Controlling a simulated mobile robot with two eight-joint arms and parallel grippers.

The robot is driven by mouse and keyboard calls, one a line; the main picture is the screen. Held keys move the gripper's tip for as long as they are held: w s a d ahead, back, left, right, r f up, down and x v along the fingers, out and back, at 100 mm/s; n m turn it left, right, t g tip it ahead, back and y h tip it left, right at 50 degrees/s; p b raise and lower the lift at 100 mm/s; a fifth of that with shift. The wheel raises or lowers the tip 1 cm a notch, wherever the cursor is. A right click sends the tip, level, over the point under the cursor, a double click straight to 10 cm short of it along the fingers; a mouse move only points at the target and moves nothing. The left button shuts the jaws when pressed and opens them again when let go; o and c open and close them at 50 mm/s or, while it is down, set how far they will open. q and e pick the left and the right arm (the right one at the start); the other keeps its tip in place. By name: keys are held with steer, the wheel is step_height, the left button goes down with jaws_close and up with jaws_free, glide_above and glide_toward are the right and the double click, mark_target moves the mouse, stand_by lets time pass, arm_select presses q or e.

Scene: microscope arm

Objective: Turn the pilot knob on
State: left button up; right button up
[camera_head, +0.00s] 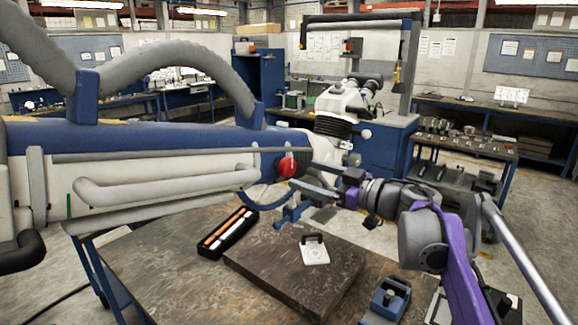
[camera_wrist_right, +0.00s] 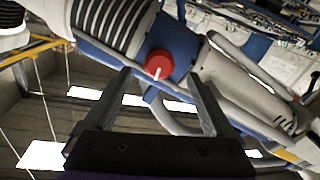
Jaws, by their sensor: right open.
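The red pilot knob (camera_head: 287,166) sits on the side of the blue and white microscope arm (camera_head: 150,140), near its right end. In the right wrist view the knob (camera_wrist_right: 160,64) shows a short white mark and lies between the tips of my two fingers, seemingly just beyond them. My right gripper (camera_head: 303,176) reaches in from the right in the head view with its fingers open around the line to the knob. The right wrist view shows the open gripper (camera_wrist_right: 160,80) with nothing held. Whether a finger touches the knob I cannot tell. My left gripper is not in view.
Below the arm stands a brown workbench (camera_head: 180,280) with a dark slab (camera_head: 290,270), a black tray (camera_head: 228,233) of rods, a small white plate (camera_head: 314,252) and a blue block (camera_head: 388,297). A grey handle rail (camera_head: 165,187) runs along the microscope arm, left of the knob.

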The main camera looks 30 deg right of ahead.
mark_target(292, 169)
steer(key=p+x, duration=0.1)
steer(key=x, duration=0.5)
steer(key=shift+w, duration=0.2)
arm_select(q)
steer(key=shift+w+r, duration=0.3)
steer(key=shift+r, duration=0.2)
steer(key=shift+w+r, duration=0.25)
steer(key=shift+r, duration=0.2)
arm_select(e)
steer(key=shift+c, duration=0.3)
steer(key=c, duration=1.3)
